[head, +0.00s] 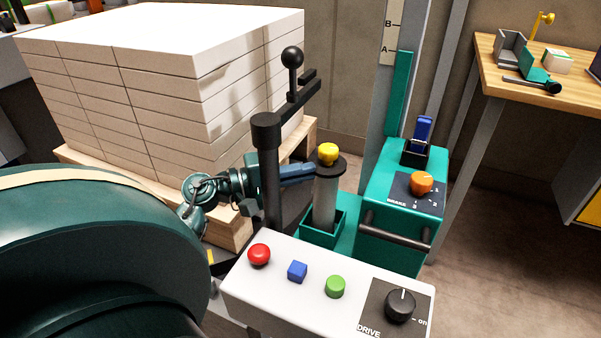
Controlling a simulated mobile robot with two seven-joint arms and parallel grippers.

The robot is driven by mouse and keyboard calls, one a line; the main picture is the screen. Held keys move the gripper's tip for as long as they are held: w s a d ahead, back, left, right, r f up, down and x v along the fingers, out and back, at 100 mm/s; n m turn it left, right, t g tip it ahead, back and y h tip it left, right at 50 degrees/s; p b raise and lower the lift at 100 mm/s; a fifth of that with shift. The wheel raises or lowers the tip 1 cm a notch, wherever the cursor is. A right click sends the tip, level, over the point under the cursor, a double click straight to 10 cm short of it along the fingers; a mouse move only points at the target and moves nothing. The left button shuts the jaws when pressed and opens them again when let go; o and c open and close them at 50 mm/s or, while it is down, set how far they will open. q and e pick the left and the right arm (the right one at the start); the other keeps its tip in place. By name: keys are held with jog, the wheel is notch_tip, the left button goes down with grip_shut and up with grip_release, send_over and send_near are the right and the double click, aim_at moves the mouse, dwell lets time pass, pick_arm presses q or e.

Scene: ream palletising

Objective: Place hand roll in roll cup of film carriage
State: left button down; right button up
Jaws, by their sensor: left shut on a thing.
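The hand roll (325,200) is a pale grey upright cylinder with a dark disc and a yellow knob on top. My left gripper (312,172) reaches in from the left, its blue fingers shut on the roll just under the disc. The roll cup (342,228) is a green square open box low on the film carriage (396,207). The roll's lower end shows within the cup's opening; I cannot tell whether it rests on the bottom. The far fingertip is hidden by the roll and disc. My right gripper is not in view.
A dark post (268,170) with a ball-topped lever stands just left of the roll, in front of my left wrist. A white control panel (320,300) with buttons and a drive knob is in front. Stacked reams (170,80) fill the back left; a wooden table (540,85) stands right.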

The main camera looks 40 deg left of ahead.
pick_arm(q)
jog(key=shift+f+b, duration=0.25)
jog(key=shift+b, duration=0.2)
jog(key=c, duration=1.6)
grip_release()
jog(key=shift+r, duration=0.1)
jog(key=shift+o, duration=0.2)
jog(key=v, duration=1.2)
jog(key=shift+r, duration=0.2)
